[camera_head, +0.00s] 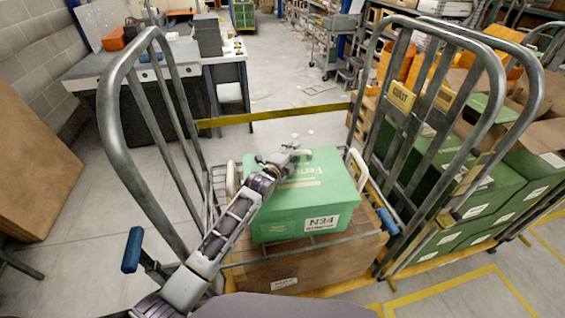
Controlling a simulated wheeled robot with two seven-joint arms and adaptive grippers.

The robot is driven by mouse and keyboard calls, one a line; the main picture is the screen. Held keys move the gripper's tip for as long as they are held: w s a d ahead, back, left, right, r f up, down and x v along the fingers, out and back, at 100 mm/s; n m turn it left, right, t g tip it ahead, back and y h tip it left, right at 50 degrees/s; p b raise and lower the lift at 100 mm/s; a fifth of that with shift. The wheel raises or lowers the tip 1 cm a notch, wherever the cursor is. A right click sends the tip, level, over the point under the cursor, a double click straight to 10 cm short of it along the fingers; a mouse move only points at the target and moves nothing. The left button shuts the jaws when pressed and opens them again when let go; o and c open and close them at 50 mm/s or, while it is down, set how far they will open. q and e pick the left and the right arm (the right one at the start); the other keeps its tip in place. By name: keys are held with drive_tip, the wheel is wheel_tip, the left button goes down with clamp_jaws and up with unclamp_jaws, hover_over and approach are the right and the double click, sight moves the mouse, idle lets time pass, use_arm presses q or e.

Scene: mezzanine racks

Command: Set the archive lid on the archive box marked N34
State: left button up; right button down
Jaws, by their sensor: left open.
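The green archive box (282,224) with a white N34 label (321,223) stands in the middle of the cage trolley, above a brown carton. A green lid-like top (325,180) with pale lettering covers it; I cannot tell whether it sits fully flush. My left gripper (295,153) is open over the far part of this top, near a cream-coloured piece (303,154). I cannot tell whether the fingers touch it. My left arm crosses in front of the box's left side and hides part of it. My right gripper is not in view.
The trolley's grey tube frames (150,160) rise left and right of the box, with a yellow bar (272,116) behind. A brown carton (300,266) lies beneath. Green boxes (480,180) fill another trolley at right. A desk (160,70) stands back left.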

use_arm(q)
drive_tip(key=shift+v, duration=5.9)
